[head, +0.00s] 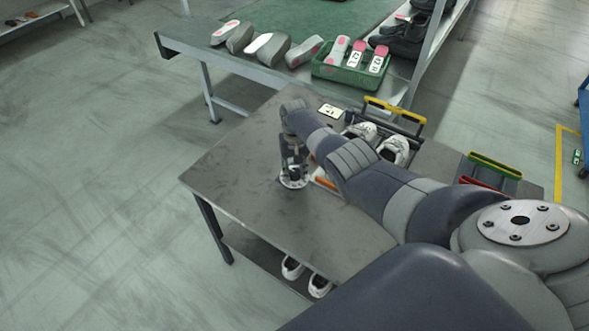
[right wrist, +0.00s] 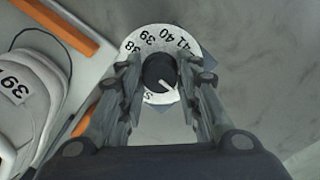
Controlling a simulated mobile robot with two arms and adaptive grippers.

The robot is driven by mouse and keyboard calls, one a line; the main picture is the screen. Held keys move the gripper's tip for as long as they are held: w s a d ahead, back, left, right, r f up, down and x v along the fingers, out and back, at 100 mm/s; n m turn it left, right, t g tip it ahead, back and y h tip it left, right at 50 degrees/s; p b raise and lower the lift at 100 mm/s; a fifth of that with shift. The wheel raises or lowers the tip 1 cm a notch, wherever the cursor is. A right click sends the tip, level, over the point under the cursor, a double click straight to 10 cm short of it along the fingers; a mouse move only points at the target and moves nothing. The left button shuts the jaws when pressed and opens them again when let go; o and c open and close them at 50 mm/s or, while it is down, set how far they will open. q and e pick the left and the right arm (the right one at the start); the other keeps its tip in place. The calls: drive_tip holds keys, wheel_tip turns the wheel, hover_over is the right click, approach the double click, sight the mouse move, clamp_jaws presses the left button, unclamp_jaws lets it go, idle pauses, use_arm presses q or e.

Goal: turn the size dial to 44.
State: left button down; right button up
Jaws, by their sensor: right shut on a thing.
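The size dial is a white numbered disc (right wrist: 138,46) with a black knob (right wrist: 159,68) at its centre. In the right wrist view 38, 39, 40 and 41 read along its upper edge. The knob's white pointer mark aims down and right, and the number there is hidden by a finger. My right gripper (right wrist: 160,84) is shut on the knob, one finger on each side. In the head view the dial disc (head: 293,183) shows small on the table, under my right gripper (head: 293,172). My left gripper is not in view.
A shoe labelled 39 (right wrist: 28,100) and an orange strip (right wrist: 62,25) lie left of the dial in the right wrist view. A green crate (head: 349,77) stands behind. The table's left part is clear.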

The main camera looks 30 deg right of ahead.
sight(295, 172)
idle(0.4)
drive_tip(key=o, duration=1.1)
drive_tip(key=shift+r, duration=0.15)
wheel_tip(295, 172, up, 12)
drive_tip(key=shift+f, duration=0.15)
